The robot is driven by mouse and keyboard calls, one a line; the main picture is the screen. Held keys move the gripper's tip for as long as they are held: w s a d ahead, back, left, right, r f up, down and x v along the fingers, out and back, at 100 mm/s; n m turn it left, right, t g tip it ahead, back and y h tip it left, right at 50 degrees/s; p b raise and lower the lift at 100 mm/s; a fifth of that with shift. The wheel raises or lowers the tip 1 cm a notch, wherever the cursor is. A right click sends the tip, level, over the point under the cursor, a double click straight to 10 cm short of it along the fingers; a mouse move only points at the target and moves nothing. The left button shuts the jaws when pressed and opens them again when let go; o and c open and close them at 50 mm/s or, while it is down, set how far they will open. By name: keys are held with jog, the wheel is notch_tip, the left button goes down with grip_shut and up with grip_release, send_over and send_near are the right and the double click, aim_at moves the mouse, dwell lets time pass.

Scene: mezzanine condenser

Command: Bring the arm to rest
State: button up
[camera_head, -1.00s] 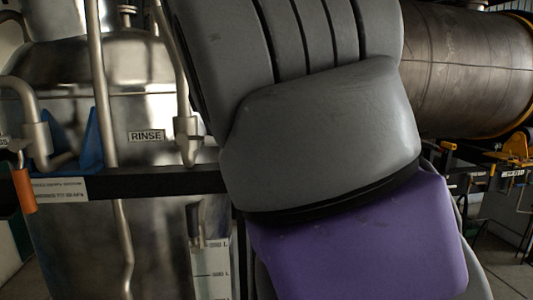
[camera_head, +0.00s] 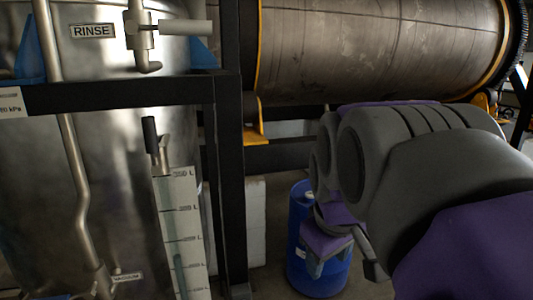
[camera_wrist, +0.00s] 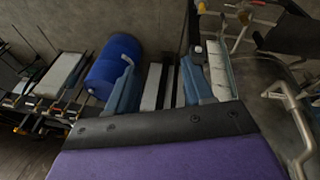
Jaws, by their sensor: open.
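My arm, grey and purple, fills the right of the head view. My gripper (camera_head: 342,266) hangs below it, in front of a blue drum (camera_head: 302,281) in that view. In the wrist view my gripper (camera_wrist: 160,84) shows two blue-grey fingers spread apart, with nothing held between them. The purple wrist body fills the bottom of the wrist view. Part of the gripper is hidden behind the forearm in the head view.
A steel tank (camera_head: 115,165) with a RINSE label (camera_head: 93,31) and a level gauge (camera_head: 181,235) stands left. A black frame post (camera_head: 230,180) is beside it. A large horizontal cylinder (camera_head: 375,50) spans the back right. The blue drum also shows in the wrist view (camera_wrist: 113,64).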

jog(key=s+d+f+m+g+b, duration=0.1)
jog(key=s+f+m+b, duration=0.1)
jog(key=s+f, duration=0.5)
jog(key=s+d+f+m+g+b, duration=0.1)
jog(key=s+f+b, duration=0.3)
jog(key=s+f, duration=0.4)
jog(key=s+d+f+m+g+b, duration=0.1)
jog(key=s+f+m+g+b, duration=0.2)
jog(key=s+f, duration=0.4)
notch_tip(320, 180, down, 10)
jog(key=shift+s+d+r, duration=0.1)
jog(key=shift+s+d, duration=0.1)
jog(key=shift+d, duration=0.2)
